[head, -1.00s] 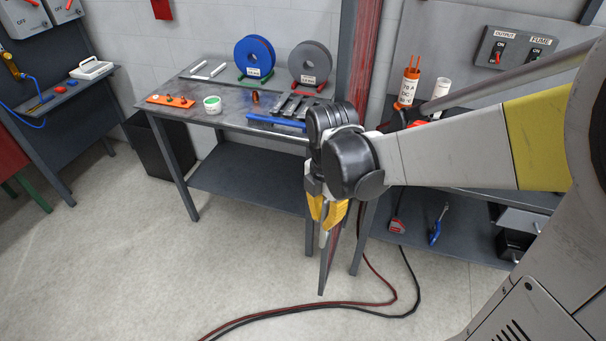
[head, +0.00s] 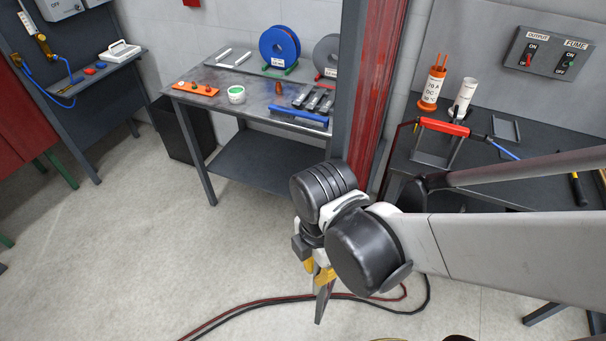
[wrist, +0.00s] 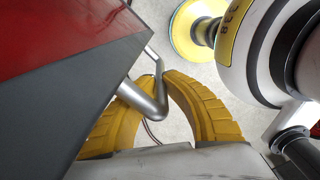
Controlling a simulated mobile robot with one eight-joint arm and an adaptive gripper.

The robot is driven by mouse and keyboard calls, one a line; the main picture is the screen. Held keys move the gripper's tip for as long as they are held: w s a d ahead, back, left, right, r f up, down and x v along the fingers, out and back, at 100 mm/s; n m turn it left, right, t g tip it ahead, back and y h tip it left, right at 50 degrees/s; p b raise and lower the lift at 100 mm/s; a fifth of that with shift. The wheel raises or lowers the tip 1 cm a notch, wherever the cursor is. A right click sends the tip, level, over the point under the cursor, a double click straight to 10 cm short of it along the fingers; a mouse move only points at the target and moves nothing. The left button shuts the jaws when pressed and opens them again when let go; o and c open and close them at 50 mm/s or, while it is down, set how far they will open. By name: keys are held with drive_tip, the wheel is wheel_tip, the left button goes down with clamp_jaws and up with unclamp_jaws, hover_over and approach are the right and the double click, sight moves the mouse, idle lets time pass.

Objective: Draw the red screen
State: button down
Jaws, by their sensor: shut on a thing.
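The red screen (head: 384,100) shows as a narrow upright red strip beside a grey post in the head view. My arm hides part of its lower stretch. In the wrist view, a red and dark grey panel (wrist: 65,55) fills the left side, with a bent metal handle (wrist: 145,98) at its edge. My gripper (wrist: 150,88) has its yellow fingers around this handle and is shut on it. In the head view, my gripper (head: 320,278) is low in front of the benches, above a grey pointed lower piece; its grip is mostly hidden there.
A bench (head: 235,120) with spools and small parts stands behind, left of the post. Another bench (head: 430,175) with tools stands right. Red and black cables (head: 260,305) lie on the floor below my gripper. Another red panel (head: 25,130) is far left. The floor at left is open.

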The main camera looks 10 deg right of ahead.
drive_tip(key=shift+s+a, duration=0.1)
drive_tip(key=shift+s, duration=0.05)
drive_tip(key=c, duration=1.7)
unclamp_jaws()
drive_tip(key=shift+o, duration=1.4)
drive_tip(key=shift+s+a, duration=0.2)
drive_tip(key=shift+w+d, duration=0.1)
drive_tip(key=shift+r, duration=0.1)
wheel_tip(320, 180, up, 12)
drive_tip(key=shift+f, duration=0.1)
